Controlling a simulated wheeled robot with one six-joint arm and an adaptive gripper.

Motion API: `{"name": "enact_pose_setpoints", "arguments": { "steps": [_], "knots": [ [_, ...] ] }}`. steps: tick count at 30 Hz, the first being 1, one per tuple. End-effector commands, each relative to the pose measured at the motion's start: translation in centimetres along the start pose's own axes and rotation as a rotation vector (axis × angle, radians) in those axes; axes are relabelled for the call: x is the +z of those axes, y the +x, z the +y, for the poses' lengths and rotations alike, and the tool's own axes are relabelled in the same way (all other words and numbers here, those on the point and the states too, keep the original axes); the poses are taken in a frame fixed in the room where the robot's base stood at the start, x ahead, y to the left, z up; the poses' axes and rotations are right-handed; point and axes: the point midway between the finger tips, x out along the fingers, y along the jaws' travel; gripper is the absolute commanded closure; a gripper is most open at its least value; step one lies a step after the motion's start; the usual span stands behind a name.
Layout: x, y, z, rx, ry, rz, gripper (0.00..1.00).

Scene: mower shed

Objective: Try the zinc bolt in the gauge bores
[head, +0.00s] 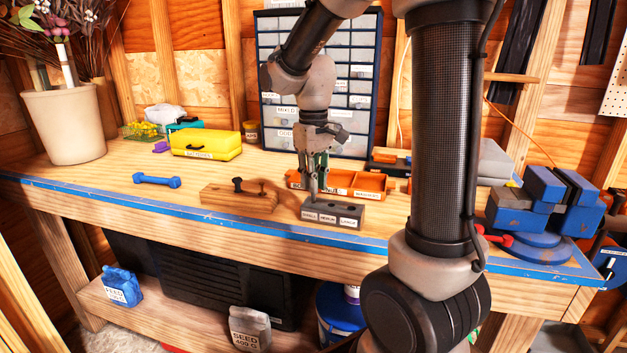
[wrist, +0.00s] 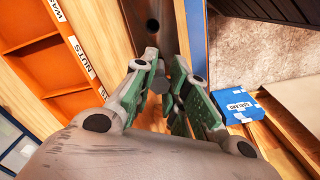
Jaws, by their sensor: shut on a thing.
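My gripper (head: 314,194) is over the left end of the grey gauge block (head: 334,221), at the part labelled small. In the wrist view its green-padded fingers (wrist: 168,95) are closed around a small grey piece, the zinc bolt (wrist: 172,104), seen from above. Its shank is hidden, so I cannot tell whether it is inside the small bore or just above it. The medium and large bores show as dark holes on top of the block. One open bore (wrist: 152,26) shows beyond the fingers in the wrist view.
A wooden block (head: 236,201) holding dark bolts stands just left of the gauge. An orange divided tray (head: 340,181) is close behind it. A blue dumbbell-shaped piece (head: 156,181) and yellow case (head: 205,143) lie left; a blue vise (head: 545,205) stands right. The bench's blue front edge is near.

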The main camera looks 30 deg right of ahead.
Motion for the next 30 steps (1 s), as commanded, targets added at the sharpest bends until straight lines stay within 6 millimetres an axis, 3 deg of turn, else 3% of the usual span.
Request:
{"name": "enact_pose_setpoints", "arguments": {
  "steps": [15, 30],
  "knots": [
    [0.01, 0.76, 0.0, 0.0, 0.0, -0.001, 1.0],
    [-0.02, -0.01, 0.01, 0.0, 0.0, 0.0, 1.0]
  ]
}}
